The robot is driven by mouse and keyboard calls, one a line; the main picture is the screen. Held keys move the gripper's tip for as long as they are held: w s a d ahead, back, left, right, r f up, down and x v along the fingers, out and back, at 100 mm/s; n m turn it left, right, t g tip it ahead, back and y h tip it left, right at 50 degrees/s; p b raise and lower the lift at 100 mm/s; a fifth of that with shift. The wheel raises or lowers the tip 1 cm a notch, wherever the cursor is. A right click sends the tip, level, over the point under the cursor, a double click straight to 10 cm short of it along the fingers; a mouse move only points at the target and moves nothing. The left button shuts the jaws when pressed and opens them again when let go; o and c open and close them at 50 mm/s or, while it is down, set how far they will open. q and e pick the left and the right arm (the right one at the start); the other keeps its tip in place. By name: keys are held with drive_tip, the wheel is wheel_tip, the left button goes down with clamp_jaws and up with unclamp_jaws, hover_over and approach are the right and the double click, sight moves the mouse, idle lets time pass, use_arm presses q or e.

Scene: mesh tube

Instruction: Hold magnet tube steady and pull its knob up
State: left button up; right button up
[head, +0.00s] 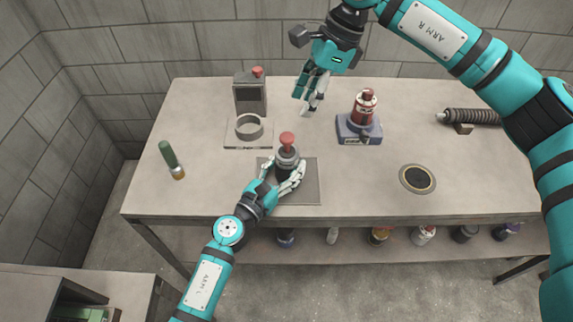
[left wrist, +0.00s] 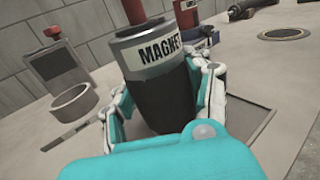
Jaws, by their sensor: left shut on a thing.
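The magnet tube (head: 287,161) stands upright on a grey square plate (head: 306,190) at the front middle of the table. It has a dark body, a grey upper band and a red knob (head: 287,139) on top. In the left wrist view its label reads "MAGNE" (left wrist: 160,52), the rest hidden. My left gripper (head: 285,180) is shut around the tube's dark lower body, one finger on each side, also in the left wrist view (left wrist: 163,105). My right gripper (head: 311,91) is in the air above the back of the table, apart from the tube. Its fingers look spread and empty.
A grey box with a red knob (head: 250,94) stands behind a ring (head: 249,127). A red cylinder (head: 365,107) sits in a blue base (head: 350,132). A green-handled tool (head: 170,158) lies left. A round black-centred disc (head: 417,179) and a ribbed rod (head: 470,116) are right.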

sight(287, 136)
drive_tip(key=o, duration=0.3)
drive_tip(key=shift+a+r, duration=0.15)
drive_tip(key=shift+a, duration=0.15)
drive_tip(key=shift+o, duration=0.2)
drive_tip(key=a+r+m+h, duration=0.1)
drive_tip(key=a+r+h, duration=0.1)
drive_tip(key=a+h, duration=0.2)
drive_tip(key=shift+t, duration=0.3)
drive_tip(key=f, duration=1.1)
drive_tip(key=shift+s+d+f, duration=0.1)
drive_tip(key=shift+s+d, duration=0.2)
drive_tip(key=shift+d, duration=0.05)
drive_tip(key=shift+c, duration=0.3)
clamp_jaws()
